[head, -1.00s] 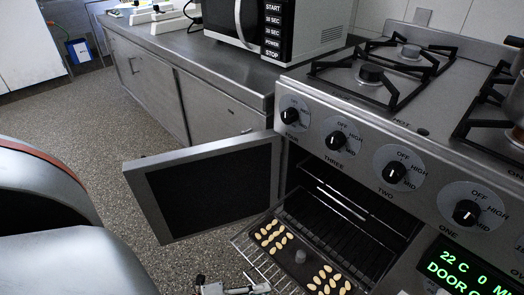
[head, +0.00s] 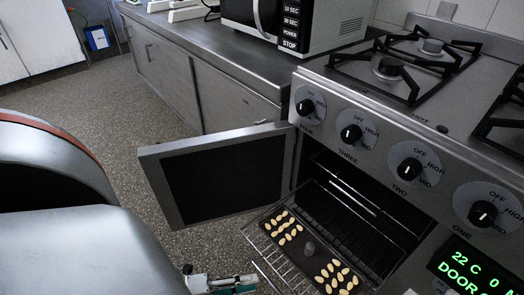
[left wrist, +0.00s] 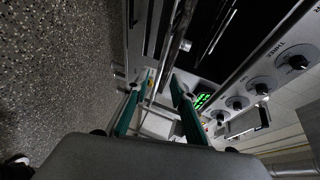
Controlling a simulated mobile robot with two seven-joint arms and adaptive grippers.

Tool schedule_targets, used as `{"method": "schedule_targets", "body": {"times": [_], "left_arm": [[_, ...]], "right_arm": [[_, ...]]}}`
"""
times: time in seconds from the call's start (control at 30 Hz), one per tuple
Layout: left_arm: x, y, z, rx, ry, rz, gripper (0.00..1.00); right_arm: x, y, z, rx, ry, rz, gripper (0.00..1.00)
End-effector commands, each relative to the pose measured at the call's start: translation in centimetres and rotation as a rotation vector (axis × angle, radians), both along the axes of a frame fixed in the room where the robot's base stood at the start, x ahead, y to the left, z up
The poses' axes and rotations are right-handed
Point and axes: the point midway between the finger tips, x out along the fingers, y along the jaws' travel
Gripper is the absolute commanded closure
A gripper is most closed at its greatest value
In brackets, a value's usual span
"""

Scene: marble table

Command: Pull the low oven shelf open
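The oven door (head: 225,178) stands open to the left. A wire shelf (head: 257,243) sticks partly out of the oven cavity (head: 385,210), low in the opening. A dark tray (head: 302,241) with rows of small pale pieces lies on it. My left gripper (head: 225,284) is at the bottom edge of the head view, by the shelf's front left. In the left wrist view its green-sided fingers (left wrist: 155,82) are apart, with thin metal bars showing between and beyond them. I cannot tell whether they touch the shelf. My right gripper is not in view.
The stove top with burner grates (head: 400,70) and a row of knobs is above the oven. A microwave (head: 300,22) stands on the steel counter (head: 185,42) to the left. The speckled floor (head: 110,140) left of the door is clear.

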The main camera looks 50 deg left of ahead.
Motion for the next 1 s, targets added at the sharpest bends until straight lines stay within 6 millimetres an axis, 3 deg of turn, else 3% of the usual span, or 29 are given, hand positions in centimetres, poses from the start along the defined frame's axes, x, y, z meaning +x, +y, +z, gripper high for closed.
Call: {"method": "schedule_targets", "body": {"times": [0.13, 0.33, 1.0], "left_arm": [[-2.6, 1.2, 0.7, 0.0, 0.002, 0.0, 0.75], [-4.5, 2.2, 1.3, 0.0, 0.0, 0.0, 0.75], [-4.9, 2.3, 1.4, 0.0, -0.001, 0.0, 0.75]], "right_arm": [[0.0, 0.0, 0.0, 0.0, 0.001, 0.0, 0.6], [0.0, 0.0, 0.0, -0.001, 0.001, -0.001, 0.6], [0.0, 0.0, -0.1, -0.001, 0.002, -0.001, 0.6]]}}
